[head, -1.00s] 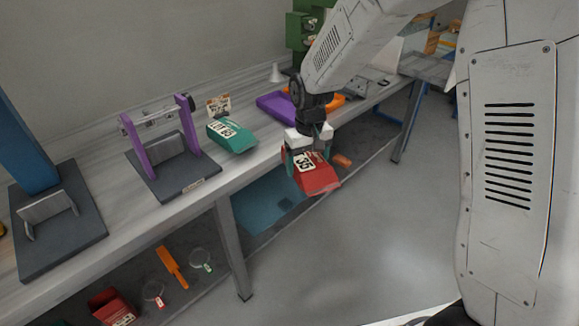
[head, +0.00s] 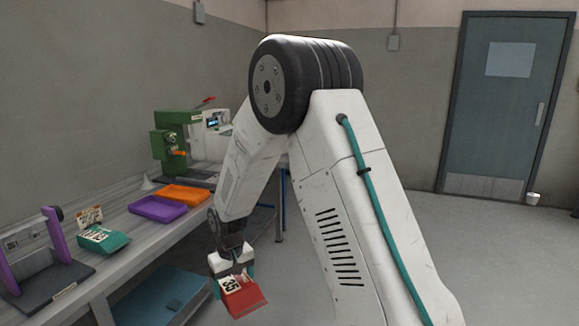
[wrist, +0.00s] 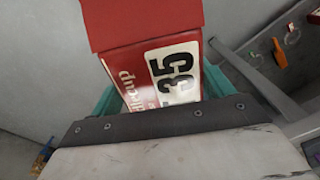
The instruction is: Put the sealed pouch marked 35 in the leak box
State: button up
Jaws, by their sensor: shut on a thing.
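The red pouch marked 35 (head: 241,297) hangs from my gripper (head: 232,268), out in front of the bench edge and above the floor. In the wrist view the red pouch (wrist: 150,50) shows its white label with the black 35, held between the teal fingers (wrist: 225,85). The gripper is shut on it. I cannot tell which container is the leak box. A purple tray (head: 157,209) and an orange tray (head: 185,195) lie on the bench to the left of the gripper.
A teal pouch (head: 103,239) lies on the bench beside a purple-framed stand (head: 60,240). A green machine (head: 175,135) stands at the bench's far end. A blue bin (head: 160,297) sits on the lower shelf. The floor to the right is clear up to a door (head: 505,110).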

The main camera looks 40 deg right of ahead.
aim_at(283, 158)
jog(key=z, duration=1.35)
jog(key=i, duration=0.85)
jog(key=z, duration=1.5)
jog(key=i, duration=2.1)
jog(key=u, duration=1.55)
jog(key=i, duration=0.85)
jog(key=u, duration=0.9)
